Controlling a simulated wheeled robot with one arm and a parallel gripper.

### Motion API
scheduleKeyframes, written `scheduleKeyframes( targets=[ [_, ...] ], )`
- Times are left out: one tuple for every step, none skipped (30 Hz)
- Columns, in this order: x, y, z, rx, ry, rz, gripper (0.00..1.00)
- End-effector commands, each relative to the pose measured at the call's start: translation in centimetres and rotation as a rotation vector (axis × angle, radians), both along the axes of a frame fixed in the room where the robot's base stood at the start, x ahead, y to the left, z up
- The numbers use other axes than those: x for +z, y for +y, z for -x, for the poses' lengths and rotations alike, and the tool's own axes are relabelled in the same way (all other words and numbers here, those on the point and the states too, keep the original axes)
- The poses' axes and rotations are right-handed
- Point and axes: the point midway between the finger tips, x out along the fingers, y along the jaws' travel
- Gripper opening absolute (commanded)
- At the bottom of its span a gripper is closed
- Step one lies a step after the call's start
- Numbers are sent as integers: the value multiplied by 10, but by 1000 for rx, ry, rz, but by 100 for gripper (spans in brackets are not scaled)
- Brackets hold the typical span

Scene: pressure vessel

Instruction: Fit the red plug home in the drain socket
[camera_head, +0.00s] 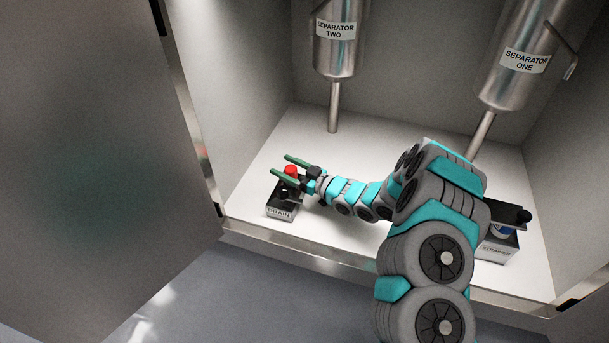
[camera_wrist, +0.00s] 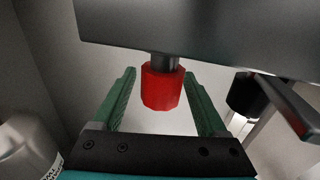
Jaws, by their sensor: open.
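The red plug (camera_head: 291,170) is at the top of the small block labelled DRAIN (camera_head: 281,212), on the cabinet floor. In the wrist view the red plug (camera_wrist: 162,90) has a short dark stem showing between its red head and a grey block (camera_wrist: 200,30). My gripper (camera_head: 279,163) is open, its two green fingers level with the plug. In the wrist view the fingers of my gripper (camera_wrist: 160,73) stand on either side of the red head, with a visible gap on each side. The socket opening is hidden, so I cannot tell how deep the stem sits.
Separator two (camera_head: 336,45) and separator one (camera_head: 512,60) hang with pipes reaching down. A second labelled block (camera_head: 497,249) stands at the right, partly behind my arm. A black knob (camera_wrist: 246,95) shows beside the right finger. The open cabinet door (camera_head: 90,150) is at the left.

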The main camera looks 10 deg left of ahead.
Motion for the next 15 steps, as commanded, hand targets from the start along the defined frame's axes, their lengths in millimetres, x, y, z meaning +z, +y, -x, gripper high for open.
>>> scheduleKeyframes(
  targets=[
    [1, -7, 1, -3, 2, -1, 75],
    [1, -11, 2, -4, 2, -1, 75],
    [1, -17, 4, -4, 1, 0, 75],
    [1, -21, 5, -5, 1, 0, 75],
    [1, -25, 7, -5, 2, -1, 75],
    [1, -31, 9, -4, 2, 0, 75],
    [1, -35, 11, -3, 3, 0, 75],
    [1, -39, 13, -3, 3, 0, 75],
    [1, -44, 15, -3, 3, -1, 75],
    [1, -49, 16, -4, 3, -1, 75],
    [1, -53, 17, -4, 2, -2, 75],
    [1, -58, 19, -4, 2, -2, 75],
    [1, -62, 20, -3, 1, -1, 75],
    [1, -67, 22, -4, 0, -1, 75],
    [1, -72, 24, -4, -1, -2, 75]
  ],
)
